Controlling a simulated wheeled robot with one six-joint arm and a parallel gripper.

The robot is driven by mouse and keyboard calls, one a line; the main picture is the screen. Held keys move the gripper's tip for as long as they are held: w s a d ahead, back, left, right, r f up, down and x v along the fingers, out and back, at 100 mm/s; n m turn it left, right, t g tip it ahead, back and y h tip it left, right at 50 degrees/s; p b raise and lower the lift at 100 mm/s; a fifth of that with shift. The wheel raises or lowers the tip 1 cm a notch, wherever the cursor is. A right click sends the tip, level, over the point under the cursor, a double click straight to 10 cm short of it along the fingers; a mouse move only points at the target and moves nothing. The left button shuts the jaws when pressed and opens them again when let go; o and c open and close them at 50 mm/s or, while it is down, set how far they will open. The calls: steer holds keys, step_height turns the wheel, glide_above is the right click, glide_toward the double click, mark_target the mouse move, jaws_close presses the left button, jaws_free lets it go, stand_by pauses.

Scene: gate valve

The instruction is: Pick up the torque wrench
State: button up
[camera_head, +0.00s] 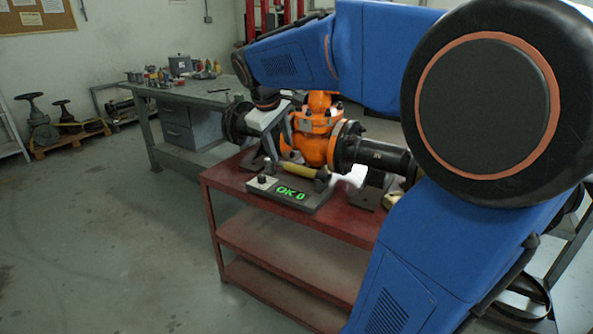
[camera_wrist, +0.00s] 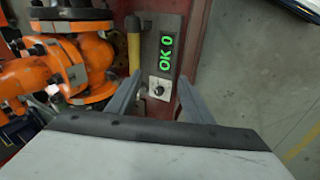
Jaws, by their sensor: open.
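The torque wrench shows as a yellow handle (camera_head: 302,171) lying along the back of a grey box with a green "OK 0" display (camera_head: 290,194), in front of the orange valve. In the wrist view the yellow handle (camera_wrist: 134,52) runs up and down, left of the display box (camera_wrist: 165,58). The rest of the wrench is hard to make out. My gripper (camera_head: 279,150) is above the bench near the left end of the box. In the wrist view my gripper (camera_wrist: 158,88) is open and empty, its fingers on either side of the box's knob end.
The orange gate valve (camera_head: 314,148) with dark pipe ends stands close behind the box on a red bench (camera_head: 262,232). A workbench (camera_head: 190,95) with tools stands behind at left.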

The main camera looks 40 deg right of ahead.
steer(key=w+d+r+h, duration=0.1)
steer(key=w+d, duration=0.4)
glide_above(296, 166)
steer(key=s+a, duration=0.1)
steer(key=a, duration=0.1)
steer(key=shift+n+g, duration=0.3)
steer(key=shift+g, duration=0.1)
step_height(296, 166, down, 10)
steer(key=shift+a+f, duration=0.1)
steer(key=shift+f, duration=0.1)
steer(key=shift+x, duration=2.65)
steer(key=shift+a, duration=0.1)
jaws_close()
